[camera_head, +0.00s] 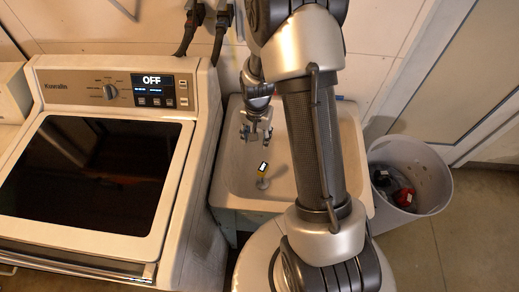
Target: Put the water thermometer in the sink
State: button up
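My arm hides the right part of the basin.
A washing machine (180,215) with a dark lid and a display reading OFF stands close to the left of the sink. A pale bin (436,185) holding dark and red items stands to the right. A wall is close behind the sink.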

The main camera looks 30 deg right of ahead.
jog(key=s+a+r+n+t, duration=0.1)
jog(key=s+a+r+n, duration=0.2)
jog(key=r, duration=0.8)
jog(key=s+a+r+n+t, duration=0.1)
jog(key=s+a+r+n, duration=0.2)
jog(key=r, duration=0.8)
jog(key=s+a+r+n+t, duration=0.1)
jog(key=s+a+r, duration=0.1)
jog(key=s, duration=0.5)
jog(key=s+a+r+n, duration=0.2)
jog(key=s+r, duration=0.3)
jog(key=s, duration=0.3)
jog(key=shift+s+a+r+t, duration=0.15)
jog(key=shift+a+t, duration=0.2)
jog(key=shift+t, duration=0.05)
